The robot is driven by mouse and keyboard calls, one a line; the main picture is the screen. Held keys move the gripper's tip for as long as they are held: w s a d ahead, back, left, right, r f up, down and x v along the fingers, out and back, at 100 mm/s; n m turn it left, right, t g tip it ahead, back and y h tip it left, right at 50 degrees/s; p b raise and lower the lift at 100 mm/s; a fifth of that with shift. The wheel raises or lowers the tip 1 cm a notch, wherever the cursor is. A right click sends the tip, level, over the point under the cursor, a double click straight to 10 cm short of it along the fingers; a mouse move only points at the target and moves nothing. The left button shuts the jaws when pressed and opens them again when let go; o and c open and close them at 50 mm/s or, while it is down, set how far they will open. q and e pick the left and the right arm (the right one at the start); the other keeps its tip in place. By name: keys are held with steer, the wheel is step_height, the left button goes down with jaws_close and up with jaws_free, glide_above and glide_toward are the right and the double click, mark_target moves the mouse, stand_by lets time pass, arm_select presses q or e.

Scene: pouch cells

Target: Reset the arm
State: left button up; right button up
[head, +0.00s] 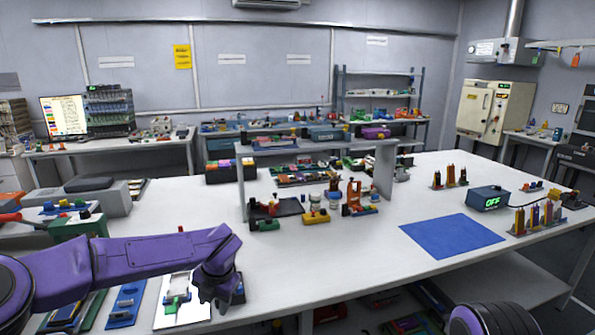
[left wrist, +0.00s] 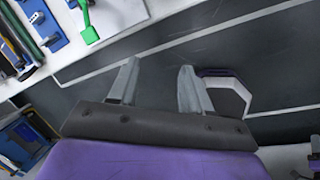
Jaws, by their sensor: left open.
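My purple left arm reaches in from the left in the head view.
The white table (head: 330,255) has free room in its middle front. A blue mat (head: 452,236) lies bare to the right. An "OFF" box (head: 488,198) and small racks stand beyond it. A shelf frame (head: 385,170) with small fixtures under it stands at mid-table. Blue trays (head: 126,303) lie near my left arm.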

arm_select(q)
steer(key=s+a+f+m+t+y, duration=0.1)
steer(key=s+a+f+m+t, duration=0.15)
steer(key=s+f+m, duration=0.65)
steer(key=s+a+f+m+t+y, duration=0.1)
steer(key=s+f+m+t+y, duration=0.15)
steer(key=s+f+m, duration=0.55)
steer(key=s+a+f+m+g+h, duration=0.1)
steer(key=s+a+f+m, duration=0.1)
steer(key=s, duration=0.5)
steer(key=s+a+f+m+g, duration=0.1)
steer(key=s+a+f+m, duration=0.1)
steer(key=s, duration=0.6)
steer(key=s+a+f+m+g+h, duration=0.1)
steer(key=s+a+f+m, duration=0.2)
steer(key=s, duration=0.4)
step_height(320, 180, down, 2)
steer(key=shift+s+f+m+g+h, duration=0.1)
steer(key=shift+s+m+g+h, duration=0.2)
steer(key=shift+m, duration=0.5)
